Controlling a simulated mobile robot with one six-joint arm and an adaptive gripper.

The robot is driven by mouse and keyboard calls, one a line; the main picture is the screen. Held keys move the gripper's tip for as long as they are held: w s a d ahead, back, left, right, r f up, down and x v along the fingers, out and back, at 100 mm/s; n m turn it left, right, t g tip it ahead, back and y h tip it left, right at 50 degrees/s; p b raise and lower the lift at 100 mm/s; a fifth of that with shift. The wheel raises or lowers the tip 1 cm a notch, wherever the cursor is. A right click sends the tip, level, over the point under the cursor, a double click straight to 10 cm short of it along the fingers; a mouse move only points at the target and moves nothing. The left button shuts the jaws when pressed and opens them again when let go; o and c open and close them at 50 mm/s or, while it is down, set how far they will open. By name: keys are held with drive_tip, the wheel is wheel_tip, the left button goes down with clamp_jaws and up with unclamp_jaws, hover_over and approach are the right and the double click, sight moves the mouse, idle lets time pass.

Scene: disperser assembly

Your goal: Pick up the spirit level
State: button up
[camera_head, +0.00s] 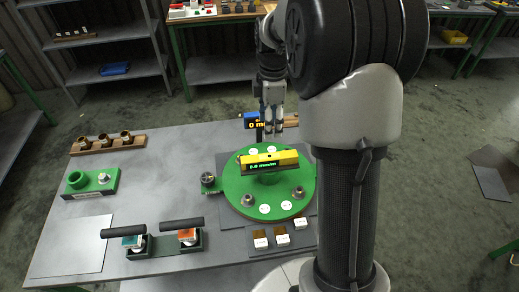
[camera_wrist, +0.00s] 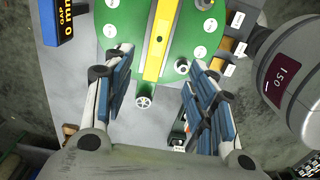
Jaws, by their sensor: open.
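The spirit level is a yellow bar (camera_head: 270,158) with a dark front face reading "0.0 mm/m". It lies across the middle of a round green plate (camera_head: 238,190) on the table. In the wrist view the level (camera_wrist: 158,42) runs up and down at the upper middle, and its top end is cut off by the frame. My gripper (camera_head: 272,120) hangs just behind the plate in the head view.
A blue gap display (camera_head: 252,118) reading "0 mm" stands beside my gripper. Bolts and white labels ring the green plate. Two black-handled tools (camera_head: 182,232) sit at the front. A green holder (camera_head: 92,182) and a wooden rack (camera_head: 108,142) are at the left. The table's left-middle is clear.

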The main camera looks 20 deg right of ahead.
drive_tip(key=b, duration=0.3)
hover_over(269, 156)
drive_tip(key=f, duration=1)
drive_tip(key=shift+s+f, duration=0.1)
drive_tip(key=shift+s, duration=0.1)
drive_tip(key=shift+w+f+b, duration=0.1)
drive_tip(key=shift+f+b, duration=0.75)
drive_tip(key=shift+f, duration=2.1)
drive_tip(key=shift+r, duration=0.1)
drive_tip(key=shift+c, duration=0.2)
clamp_jaws()
